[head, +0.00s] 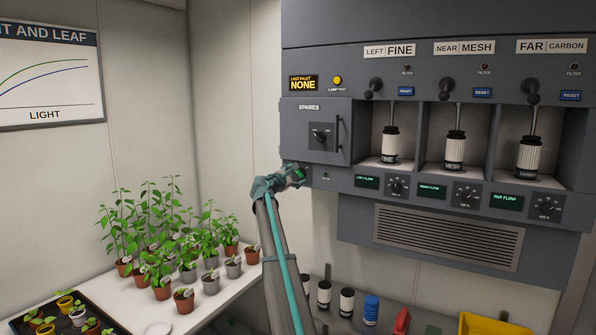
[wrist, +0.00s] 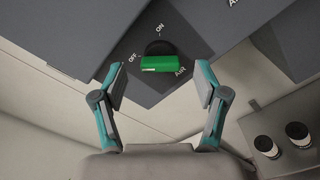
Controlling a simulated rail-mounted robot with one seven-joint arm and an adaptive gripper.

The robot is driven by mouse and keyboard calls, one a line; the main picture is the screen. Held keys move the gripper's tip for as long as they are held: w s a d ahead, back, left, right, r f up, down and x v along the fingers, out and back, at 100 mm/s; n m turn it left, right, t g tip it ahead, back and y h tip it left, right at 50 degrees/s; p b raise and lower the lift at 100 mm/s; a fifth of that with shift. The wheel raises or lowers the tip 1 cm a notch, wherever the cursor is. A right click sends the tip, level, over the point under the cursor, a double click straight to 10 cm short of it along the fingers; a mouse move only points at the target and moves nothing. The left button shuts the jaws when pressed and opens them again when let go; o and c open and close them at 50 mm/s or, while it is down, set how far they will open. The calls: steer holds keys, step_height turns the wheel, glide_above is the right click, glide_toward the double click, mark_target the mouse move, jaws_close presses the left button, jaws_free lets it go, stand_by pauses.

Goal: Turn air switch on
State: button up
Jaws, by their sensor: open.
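The air switch is a green bar handle (wrist: 163,64) on a black round base (wrist: 160,47), set in a dark plate. In the wrist view OFF is printed to the left of it, ON above it and AIR to its lower right. The bar lies crosswise in that view, its left end nearest OFF. My gripper (wrist: 160,79) is open, one finger beyond each end of the bar, with gaps showing on both sides. In the head view my gripper (head: 293,176) is at the panel's lower left corner and mostly hides the switch.
The grey panel (head: 420,27) holds a SPARES door (head: 307,147) with a handle just above my gripper, and three bays with cartridges to the right. Potted plants (head: 164,290) stand on the table at lower left. Bottles (head: 347,302) and a yellow bin (head: 488,325) are below.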

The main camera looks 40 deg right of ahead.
mark_target(300, 173)
steer(key=shift+p+x, duration=0.35)
steer(key=shift+x, duration=1)
steer(key=shift+c, duration=0.2)
steer(key=c, duration=1.1)
